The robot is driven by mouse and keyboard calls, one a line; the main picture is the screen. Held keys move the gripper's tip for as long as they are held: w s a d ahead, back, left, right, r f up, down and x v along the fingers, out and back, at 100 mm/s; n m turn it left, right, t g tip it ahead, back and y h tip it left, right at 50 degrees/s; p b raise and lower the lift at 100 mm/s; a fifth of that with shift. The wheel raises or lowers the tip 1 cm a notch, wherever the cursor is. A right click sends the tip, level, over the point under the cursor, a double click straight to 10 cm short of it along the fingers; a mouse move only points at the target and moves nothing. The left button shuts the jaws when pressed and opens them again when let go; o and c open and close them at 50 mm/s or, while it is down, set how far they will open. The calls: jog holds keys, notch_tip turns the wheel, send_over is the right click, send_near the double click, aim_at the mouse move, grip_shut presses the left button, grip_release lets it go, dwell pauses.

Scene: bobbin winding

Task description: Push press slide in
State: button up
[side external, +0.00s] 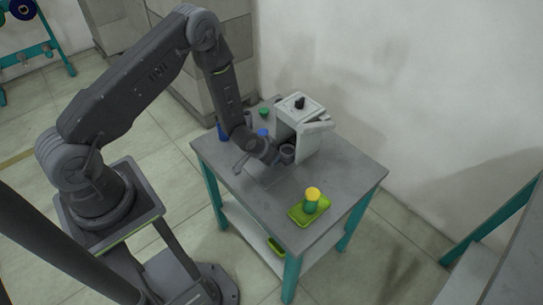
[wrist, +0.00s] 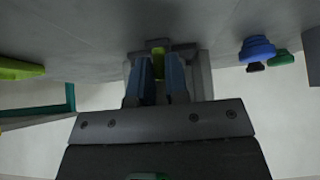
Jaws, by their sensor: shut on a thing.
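The press (side external: 300,140) is a pale grey box with a black knob on top and a tilted flap at its front right, standing at the back of the small table. My gripper (side external: 284,157) is low at the front of the press in the side view. In the wrist view, my gripper (wrist: 160,65) has its two blue-grey fingers close together on a small yellow-green piece (wrist: 159,52). A grey block, seemingly the press slide (wrist: 197,68), sits around the fingers. How far the slide is in cannot be told; the arm hides part of it.
A yellow-capped green cylinder stands on a lime tray (side external: 298,215) at the table's front right. Blue and green knob-like items (side external: 263,132) stand behind my wrist; a blue one also shows in the wrist view (wrist: 257,49).

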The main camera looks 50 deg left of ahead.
aim_at(283, 153)
jog(key=shift+w, duration=1.65)
jog(key=o, duration=0.6)
jog(key=shift+c, duration=0.2)
jog(key=shift+r, duration=0.1)
notch_tip(283, 153, up, 7)
